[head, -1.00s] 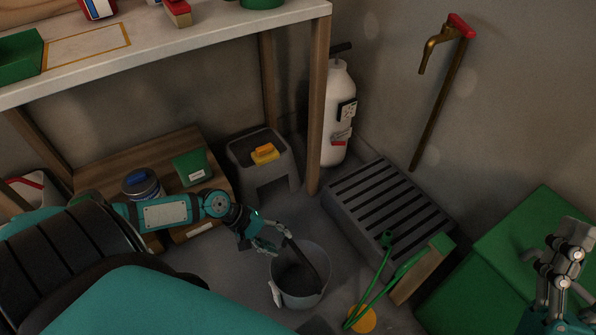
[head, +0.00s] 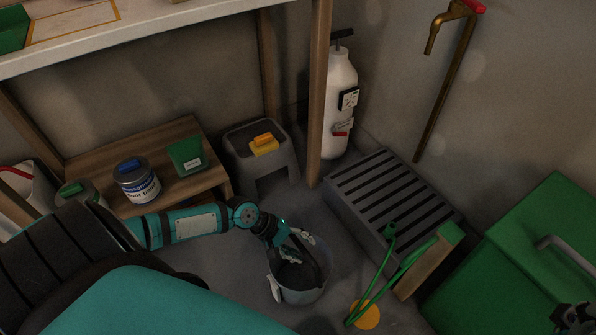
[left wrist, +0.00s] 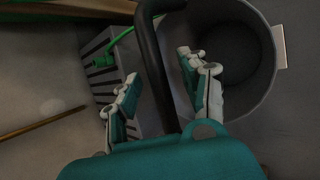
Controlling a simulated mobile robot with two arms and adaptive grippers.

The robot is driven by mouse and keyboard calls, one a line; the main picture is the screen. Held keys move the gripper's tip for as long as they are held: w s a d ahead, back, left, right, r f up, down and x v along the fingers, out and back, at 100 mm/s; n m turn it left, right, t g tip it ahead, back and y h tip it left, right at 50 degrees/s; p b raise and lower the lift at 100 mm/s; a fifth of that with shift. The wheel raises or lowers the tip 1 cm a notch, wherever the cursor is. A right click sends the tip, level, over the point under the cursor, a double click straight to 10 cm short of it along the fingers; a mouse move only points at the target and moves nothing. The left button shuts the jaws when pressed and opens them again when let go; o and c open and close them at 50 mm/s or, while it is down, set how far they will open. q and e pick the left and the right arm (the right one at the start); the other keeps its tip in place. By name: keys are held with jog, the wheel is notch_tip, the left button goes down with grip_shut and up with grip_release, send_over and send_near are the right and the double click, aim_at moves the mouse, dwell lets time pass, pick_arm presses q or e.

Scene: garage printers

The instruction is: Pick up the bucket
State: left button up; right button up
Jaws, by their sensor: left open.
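The grey bucket (head: 301,296) stands upright on the floor, with its dark handle (head: 317,256) raised above the rim. A pale tag shows on its side. My left gripper (head: 291,250) is at the far rim, over the bucket's mouth. In the left wrist view, the left gripper (left wrist: 160,68) is open, and the dark handle (left wrist: 152,70) passes between its fingers. The bucket (left wrist: 252,98) lies behind the right-hand finger there. Whether the fingers touch the handle is unclear. My right gripper (head: 574,318) is only partly in view at the lower right corner.
A slatted grey platform (head: 375,192), a green hose (head: 378,275) and a green box (head: 520,240) are right of the bucket. A table leg (head: 317,120), grey stool (head: 240,155) and white sprayer (head: 338,100) stand behind. A low wooden shelf (head: 95,163) holds cans.

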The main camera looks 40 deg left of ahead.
pick_arm(q)
jog(key=c, duration=0.9)
grip_shut()
